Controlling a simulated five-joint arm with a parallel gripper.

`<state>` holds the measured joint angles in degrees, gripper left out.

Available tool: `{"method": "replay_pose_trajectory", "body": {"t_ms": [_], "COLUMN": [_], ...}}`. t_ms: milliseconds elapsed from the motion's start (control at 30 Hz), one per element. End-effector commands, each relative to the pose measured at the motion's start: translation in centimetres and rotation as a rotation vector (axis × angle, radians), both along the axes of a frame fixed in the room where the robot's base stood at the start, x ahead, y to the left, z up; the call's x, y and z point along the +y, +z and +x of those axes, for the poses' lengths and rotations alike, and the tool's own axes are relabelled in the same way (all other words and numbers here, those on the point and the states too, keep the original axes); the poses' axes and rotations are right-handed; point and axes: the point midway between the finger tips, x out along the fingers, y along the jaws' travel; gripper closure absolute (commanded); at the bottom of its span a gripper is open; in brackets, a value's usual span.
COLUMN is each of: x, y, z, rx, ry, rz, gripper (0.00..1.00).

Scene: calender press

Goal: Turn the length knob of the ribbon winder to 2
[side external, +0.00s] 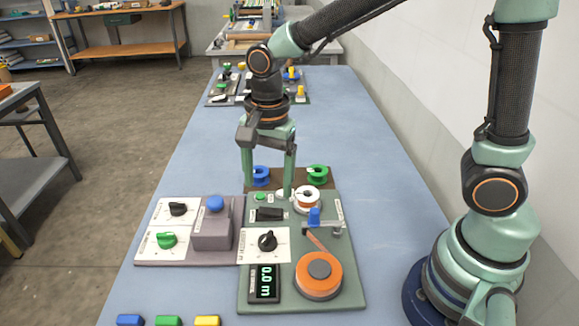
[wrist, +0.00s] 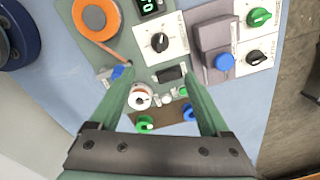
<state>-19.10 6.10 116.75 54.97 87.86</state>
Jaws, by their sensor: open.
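The ribbon winder (side external: 248,300) is a green panel with an orange ribbon reel (side external: 318,273) and a display (side external: 264,283) reading 0.0 m. Its black length knob (side external: 267,241) sits on a white dial plate; the dial numbers are too small to read. The knob also shows in the wrist view (wrist: 159,42), ahead of the fingertips. My gripper (side external: 268,190) points down, open and empty, over the far end of the winder. It is apart from the knob, on the far side of it. In the wrist view, my gripper (wrist: 158,68) has its fingers wide apart.
Left of the winder is a grey-purple unit (side external: 211,230) with a blue button, a green knob (side external: 166,240) and a black knob (side external: 178,209). Blue (side external: 261,175) and green (side external: 317,172) spools stand behind the winder. Coloured blocks (side external: 168,320) lie at the near edge.

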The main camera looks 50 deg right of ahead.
Motion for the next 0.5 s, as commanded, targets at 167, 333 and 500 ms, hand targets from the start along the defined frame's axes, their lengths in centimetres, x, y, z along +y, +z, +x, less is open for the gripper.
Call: {"method": "replay_pose_trajectory", "body": {"t_ms": [167,333,500], "x": [1.1,1.1,1.1], "y": [-1.4,-2.8,-5.9], "z": [0.1,0.1,0.0], "rx": [0.037,0.040,0.043], "ry": [-0.099,-0.112,-0.110], "rz": [-0.010,-0.012,-0.013], "gripper": [0.20,0.20,0.20]}}
